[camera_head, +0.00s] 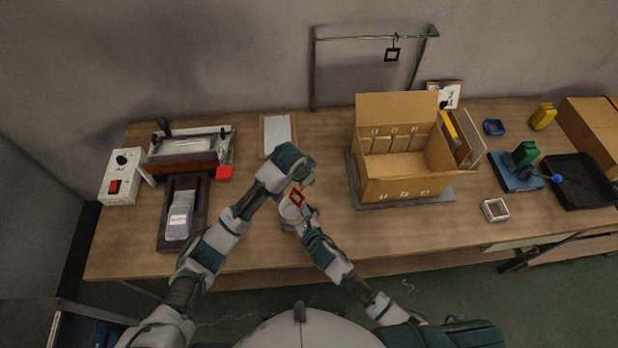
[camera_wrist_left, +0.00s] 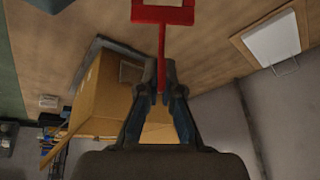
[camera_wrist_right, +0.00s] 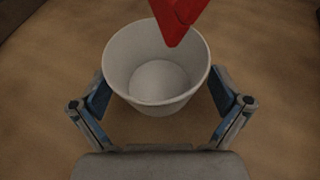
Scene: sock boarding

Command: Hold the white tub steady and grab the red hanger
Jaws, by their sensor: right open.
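The white tub (camera_head: 287,212) stands on the table in front of me, and its empty inside shows in the right wrist view (camera_wrist_right: 158,80). My right gripper (camera_wrist_right: 160,88) is open, with one finger on each side of the tub; contact is not clear. The red hanger (camera_head: 297,198) is a square frame with a stem. Its stem is between the fingertips of my left gripper (camera_wrist_left: 162,92), which look shut on it. The frame hangs over the tub, and a red corner (camera_wrist_right: 176,20) shows above the tub's far rim in the right wrist view.
An open cardboard box (camera_head: 405,187) stands right of the tub on a grey mat. A press with a red part (camera_head: 224,172) and a tray (camera_head: 170,245) of grey packets are on the left. A rack (camera_head: 345,38) with a black hanger (camera_head: 392,54) stands at the back.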

